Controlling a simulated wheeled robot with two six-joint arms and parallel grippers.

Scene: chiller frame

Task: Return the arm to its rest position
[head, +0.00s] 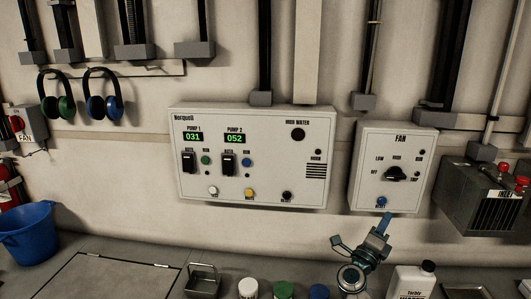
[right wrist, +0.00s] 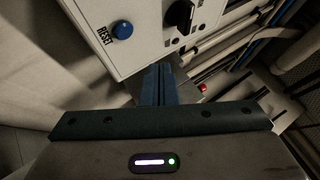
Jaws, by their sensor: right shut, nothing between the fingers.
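My right gripper (head: 385,222) is in the head view at the lower right, below the white FAN box (head: 393,150). Its fingers are shut and empty, with tips close under the blue RESET button (head: 382,201). In the right wrist view the shut fingers (right wrist: 158,84) point up toward the box's lower edge, and the blue RESET button (right wrist: 122,30) shows at upper left, apart from the fingertips. Whether the fingertips touch the box cannot be told. My left gripper is not in view.
The Norquell pump panel (head: 250,155) is on the wall left of the FAN box. A grey INLET unit (head: 483,195) is at right. A white bottle (head: 408,283), several capped jars and a small metal tray (head: 202,280) stand on the counter. A blue bucket (head: 28,232) is far left.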

